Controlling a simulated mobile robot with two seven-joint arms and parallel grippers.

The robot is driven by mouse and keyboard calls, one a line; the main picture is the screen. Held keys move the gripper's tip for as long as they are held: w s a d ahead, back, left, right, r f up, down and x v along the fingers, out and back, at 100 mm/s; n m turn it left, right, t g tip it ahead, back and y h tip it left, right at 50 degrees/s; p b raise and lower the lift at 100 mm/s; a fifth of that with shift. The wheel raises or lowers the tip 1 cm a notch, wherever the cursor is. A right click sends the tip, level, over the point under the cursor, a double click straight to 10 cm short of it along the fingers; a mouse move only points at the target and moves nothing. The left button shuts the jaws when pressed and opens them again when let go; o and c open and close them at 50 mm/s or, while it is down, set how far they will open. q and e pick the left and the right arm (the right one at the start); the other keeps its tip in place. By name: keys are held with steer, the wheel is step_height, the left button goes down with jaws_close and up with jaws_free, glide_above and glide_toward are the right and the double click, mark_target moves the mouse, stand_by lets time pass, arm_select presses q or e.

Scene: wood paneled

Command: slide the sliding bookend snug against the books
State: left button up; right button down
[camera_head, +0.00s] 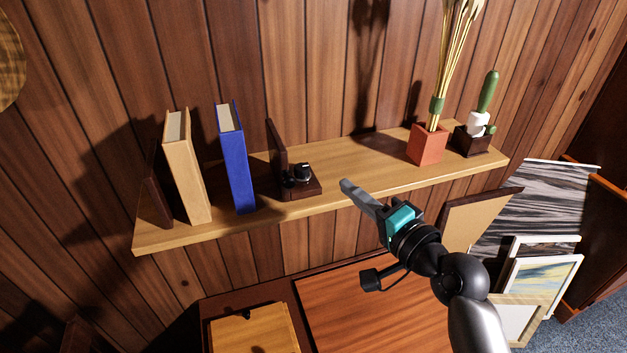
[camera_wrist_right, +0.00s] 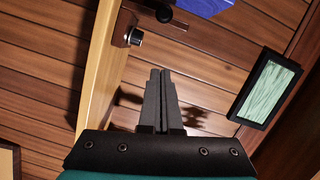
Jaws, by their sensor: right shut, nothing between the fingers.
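The sliding bookend (camera_head: 278,150) is dark brown with an upright plate, a flat base and black knobs. It stands on the wooden shelf (camera_head: 350,160), apart from the blue book (camera_head: 234,160) to its left. A tan book (camera_head: 187,170) stands further left with a gap to the blue one, near a dark fixed end (camera_head: 156,190). My right gripper (camera_head: 346,186) is shut and empty, right of the bookend near the shelf's front edge, not touching it. In the right wrist view, its closed fingers (camera_wrist_right: 160,76) show below the bookend's base (camera_wrist_right: 124,25). My left gripper is not in view.
A red pot with dried stalks (camera_head: 427,145) and a cactus in a dark pot (camera_head: 472,140) stand at the shelf's right end. Shelf between bookend and red pot is clear. Below are a reddish-brown surface (camera_head: 350,310), a wooden box (camera_head: 250,330) and leaning frames (camera_head: 545,280).

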steer(key=w+a+f+p, duration=0.1)
steer(key=w+a, duration=0.3)
steer(key=a, duration=0.2)
steer(key=shift+a+f, duration=0.25)
steer(key=shift+a, duration=0.15)
